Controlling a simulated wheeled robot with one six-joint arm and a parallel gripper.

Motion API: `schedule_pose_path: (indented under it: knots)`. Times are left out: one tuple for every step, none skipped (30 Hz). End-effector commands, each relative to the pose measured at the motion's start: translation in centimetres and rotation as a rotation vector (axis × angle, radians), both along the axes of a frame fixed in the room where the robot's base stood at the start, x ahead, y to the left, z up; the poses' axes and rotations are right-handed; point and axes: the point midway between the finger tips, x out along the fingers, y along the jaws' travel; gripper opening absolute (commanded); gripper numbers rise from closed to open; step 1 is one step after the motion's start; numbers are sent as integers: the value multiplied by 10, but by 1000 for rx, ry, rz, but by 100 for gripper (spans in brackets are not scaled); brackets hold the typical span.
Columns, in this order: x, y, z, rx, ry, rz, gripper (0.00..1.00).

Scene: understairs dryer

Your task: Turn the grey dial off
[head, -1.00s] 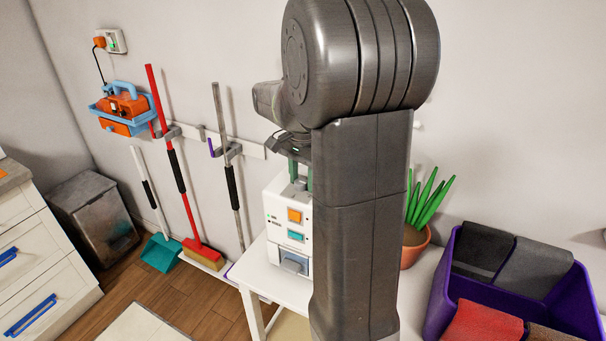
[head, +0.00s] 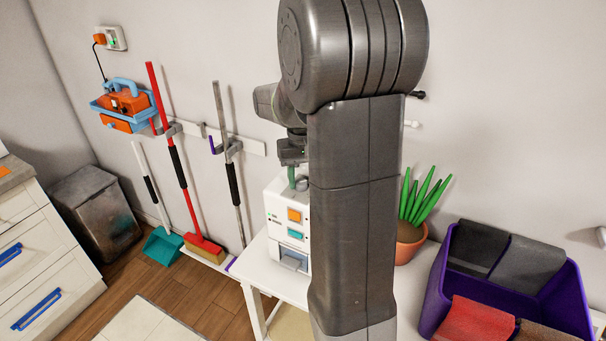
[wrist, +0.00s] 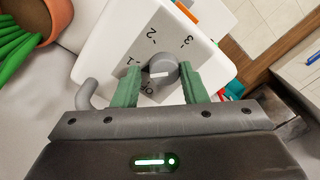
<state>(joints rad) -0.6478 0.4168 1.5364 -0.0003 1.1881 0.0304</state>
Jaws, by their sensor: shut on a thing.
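The grey dial (wrist: 163,70) sits on the white top of a box-shaped machine (wrist: 105,45), with the marks OFF, 1, 2 and 3 around it. Its white line lies on the side toward 1 and OFF; I cannot tell exactly which mark it meets. My gripper (wrist: 163,84) is shut on the dial, one green finger on each side. In the head view the white machine (head: 273,213) stands on a white table, with an orange and a teal button on its front. There, my gripper is at its top, partly hidden by my arm.
A grey bent pipe (wrist: 87,91) stands beside the machine top. A potted plant (head: 411,240) and a purple bin (head: 436,298) of folded cloths are to the right. A red broom (head: 178,165) and other long-handled tools hang on the wall to the left.

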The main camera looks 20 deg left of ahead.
Motion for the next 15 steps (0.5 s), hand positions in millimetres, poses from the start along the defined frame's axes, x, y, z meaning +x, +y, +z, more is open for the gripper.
schedule_pose_path:
  knots:
    - [-1, 1, 0, 1, 2, 44, 16]
    - [-1, 1, 0, 1, 2, 72, 16]
    - [-1, 1, 0, 1, 2, 111, 16]
    - [-1, 1, 0, 1, 2, 139, 16]
    - [-1, 1, 0, 1, 2, 167, 16]
    - [-1, 1, 0, 1, 2, 206, 16]
    - [-1, 1, 0, 1, 2, 234, 16]
    - [-1, 1, 0, 1, 2, 262, 16]
    - [-1, 1, 0, 1, 2, 301, 16]
    - [-1, 1, 0, 1, 2, 329, 16]
    - [-1, 1, 0, 1, 2, 357, 16]
    - [-1, 1, 0, 1, 2, 394, 16]
    - [-1, 1, 0, 1, 2, 421, 16]
    - [0, 1, 0, 1, 2, 448, 16]
    - [0, 1, 0, 1, 2, 483, 16]
